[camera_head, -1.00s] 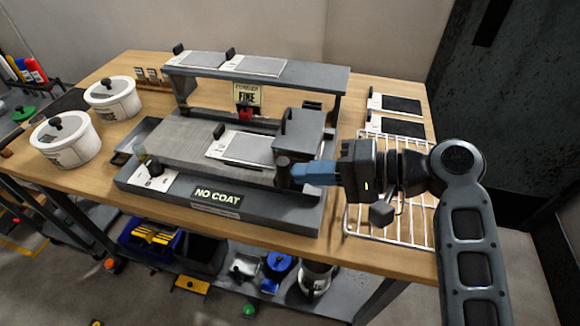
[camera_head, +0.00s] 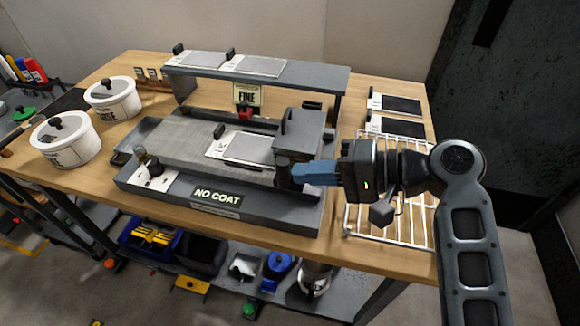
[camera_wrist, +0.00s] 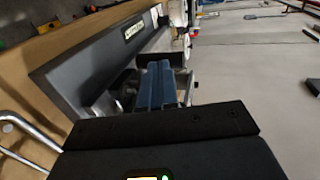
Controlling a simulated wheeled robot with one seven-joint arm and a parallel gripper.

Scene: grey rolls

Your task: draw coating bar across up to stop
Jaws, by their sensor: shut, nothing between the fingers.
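The bench coater has a dark base (camera_head: 270,212) with a "NO COAT" label and a flat grey bed (camera_head: 175,148). A white-edged panel with a grey face (camera_head: 222,145) lies on the bed. A dark blocky carriage (camera_head: 305,128) stands at the bed's right end, over the panel's right side. The coating bar itself is hard to tell apart from the carriage. My gripper (camera_head: 294,174) has its blue fingers together and empty, at the carriage's front right, beside a dark upright post (camera_head: 283,168). Contact is unclear. The fingers (camera_wrist: 157,85) also show in the wrist view, close to dark hardware.
A raised shelf (camera_head: 320,78) with two panels stands behind the bed, with a "FINE" sign below. Two lidded white pots (camera_head: 65,140) stand left. A white wire rack (camera_head: 405,215) and two more panels (camera_head: 402,104) are at right.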

